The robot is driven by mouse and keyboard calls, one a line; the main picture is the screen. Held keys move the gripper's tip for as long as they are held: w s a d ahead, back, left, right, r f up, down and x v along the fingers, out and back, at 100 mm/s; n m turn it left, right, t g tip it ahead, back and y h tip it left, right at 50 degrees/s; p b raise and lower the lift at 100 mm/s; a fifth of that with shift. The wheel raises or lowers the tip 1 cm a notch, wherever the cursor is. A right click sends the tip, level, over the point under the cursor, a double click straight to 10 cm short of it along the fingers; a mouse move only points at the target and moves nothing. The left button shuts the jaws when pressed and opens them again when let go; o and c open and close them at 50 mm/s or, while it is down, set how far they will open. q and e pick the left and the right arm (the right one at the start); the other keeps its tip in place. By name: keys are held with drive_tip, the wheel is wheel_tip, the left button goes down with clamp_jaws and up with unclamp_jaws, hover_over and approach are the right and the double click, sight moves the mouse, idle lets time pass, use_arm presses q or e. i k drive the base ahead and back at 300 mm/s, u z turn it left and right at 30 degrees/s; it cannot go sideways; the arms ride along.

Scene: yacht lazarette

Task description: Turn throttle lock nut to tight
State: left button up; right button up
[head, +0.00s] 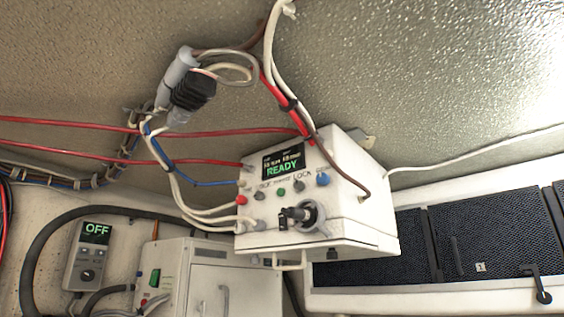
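A white control box (345,205) is mounted on the wall at centre, its screen (283,163) reading "READY" in green. A grey ring-shaped fitting (314,214) with a dark knob or lever (292,214) sticks out low on the box's front. It looks like the throttle and its lock nut, but I cannot tell the nut's setting. The word "LOCK" is printed above, near a small grey knob (299,186). A blue knob (322,180) and a red button (241,200) are also on the front. Neither of my grippers is in the head view.
A grey unit reading "OFF" (90,255) and a white cabinet (208,275) are at lower left. Red, white and blue cables and a black connector (193,89) hang left of and above the box. A dark mesh panel (490,240) is at right. Space before the box's front looks clear.

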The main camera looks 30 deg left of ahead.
sight(258, 196)
drive_tip(key=z, duration=0.5)
drive_tip(key=k, duration=1.05)
drive_tip(key=u, duration=0.55)
drive_tip(key=i, duration=0.9)
drive_tip(key=u, duration=0.55)
